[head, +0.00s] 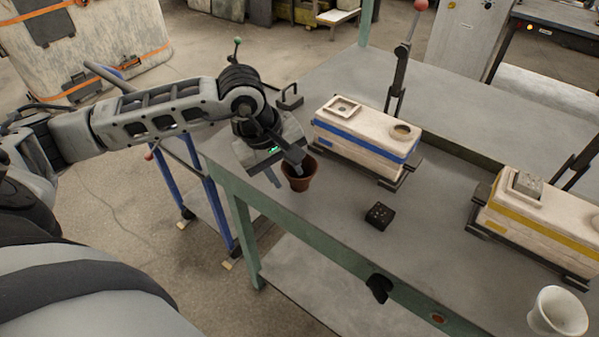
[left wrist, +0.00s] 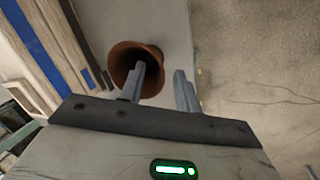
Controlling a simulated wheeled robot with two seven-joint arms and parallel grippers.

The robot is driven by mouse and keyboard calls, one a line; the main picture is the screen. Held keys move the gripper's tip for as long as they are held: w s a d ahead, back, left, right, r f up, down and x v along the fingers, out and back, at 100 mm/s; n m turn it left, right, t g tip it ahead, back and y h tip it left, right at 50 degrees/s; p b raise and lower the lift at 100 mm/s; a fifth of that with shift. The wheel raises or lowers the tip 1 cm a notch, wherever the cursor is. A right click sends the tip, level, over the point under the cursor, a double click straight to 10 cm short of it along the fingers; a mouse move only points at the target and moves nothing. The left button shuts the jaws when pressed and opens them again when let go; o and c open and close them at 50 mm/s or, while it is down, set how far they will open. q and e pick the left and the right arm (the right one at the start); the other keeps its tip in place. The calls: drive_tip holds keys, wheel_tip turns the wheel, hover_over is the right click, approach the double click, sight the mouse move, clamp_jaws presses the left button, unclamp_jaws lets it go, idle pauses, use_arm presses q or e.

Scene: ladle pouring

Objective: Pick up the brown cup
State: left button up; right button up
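The brown cup (head: 299,184) stands upright near the left end of the grey table, by its front edge. My left gripper (head: 287,171) is at the cup, pointing down, with its fingers apart. In the left wrist view, one finger of the gripper (left wrist: 160,72) crosses the mouth of the brown cup (left wrist: 122,62), and the other is to the right, outside the rim. A gap shows between the outer finger and the cup wall. Whether the inner finger touches the cup cannot be told. My right gripper is not in view.
A cream block with a blue stripe (head: 362,150) stands close right of the cup. A small black block (head: 379,216) lies in front of it. A yellow-striped block (head: 545,230) and a white cup (head: 558,312) are at the right. The table between them is clear.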

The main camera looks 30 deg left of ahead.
use_arm(q)
drive_tip(key=shift+x, duration=0.95)
drive_tip(key=shift+f, duration=0.1)
clamp_jaws()
